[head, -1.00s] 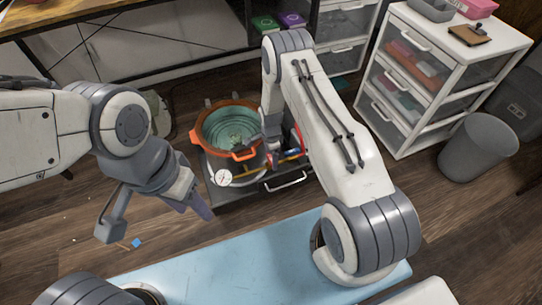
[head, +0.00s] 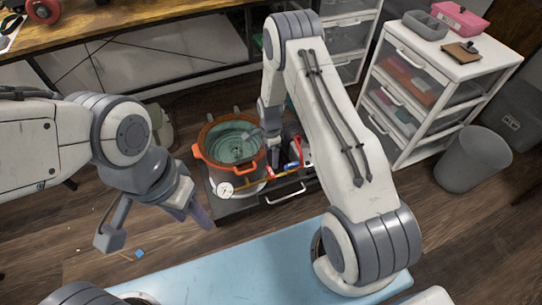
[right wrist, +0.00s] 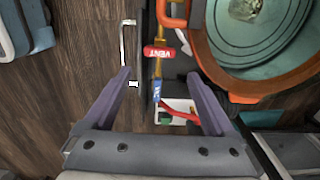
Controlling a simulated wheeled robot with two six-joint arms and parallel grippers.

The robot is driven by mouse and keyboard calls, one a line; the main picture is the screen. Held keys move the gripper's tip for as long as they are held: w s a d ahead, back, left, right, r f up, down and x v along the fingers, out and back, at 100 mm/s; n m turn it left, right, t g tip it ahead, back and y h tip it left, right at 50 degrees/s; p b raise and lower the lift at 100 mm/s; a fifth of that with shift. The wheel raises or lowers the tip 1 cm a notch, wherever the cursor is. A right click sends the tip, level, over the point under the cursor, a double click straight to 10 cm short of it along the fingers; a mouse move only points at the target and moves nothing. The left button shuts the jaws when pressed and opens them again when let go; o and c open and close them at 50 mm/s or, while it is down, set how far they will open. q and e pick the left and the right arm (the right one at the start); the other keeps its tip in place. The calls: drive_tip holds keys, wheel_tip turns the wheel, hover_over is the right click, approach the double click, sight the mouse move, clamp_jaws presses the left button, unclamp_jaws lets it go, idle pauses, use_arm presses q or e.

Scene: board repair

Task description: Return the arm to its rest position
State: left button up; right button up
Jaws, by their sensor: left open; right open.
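My left gripper (head: 155,228) hangs at the left over the wooden floor, its fingers spread wide and empty. My right arm reaches from the lower right up and over toward the pot station; its gripper is mostly hidden behind the arm in the head view. In the right wrist view my right gripper (right wrist: 165,95) is open and empty. Between and beyond its fingers are a red VENT tag (right wrist: 159,53), a blue tag (right wrist: 157,91) and a red handle (right wrist: 182,113), all apart from the fingers.
An orange-rimmed pot (head: 203,150) with a gauge (head: 225,190) stands on a dark base with a metal handle (head: 286,193). A white drawer unit (head: 405,158) and grey bin (head: 473,160) stand right. A light blue surface (head: 240,270) lies in front. A wooden bench (head: 150,15) runs behind.

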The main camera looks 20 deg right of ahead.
idle(0.4)
drive_tip(key=s+a+r+n, duration=0.5)
drive_tip(key=a+r+n, duration=0.15)
drive_tip(key=r, duration=0.45)
drive_tip(key=s+a+r+n, duration=0.4)
drive_tip(key=a+r+n, duration=0.3)
drive_tip(key=r, duration=0.4)
drive_tip(key=s+a+r+n, duration=0.1)
drive_tip(key=s+r+n, duration=0.25)
drive_tip(key=s, duration=0.35)
drive_tip(key=s+a+r+n+y, duration=0.1)
drive_tip(key=s+r+n, duration=0.25)
drive_tip(key=s, duration=0.25)
drive_tip(key=s+r+n, duration=0.3)
drive_tip(key=s+n, duration=0.1)
drive_tip(key=s, duration=0.3)
wheel_tip(320, 180, up, 32)
drive_tip(key=p, duration=3.1)
drive_tip(key=shift+s+p, duration=0.3)
drive_tip(key=shift+n, duration=0.25)
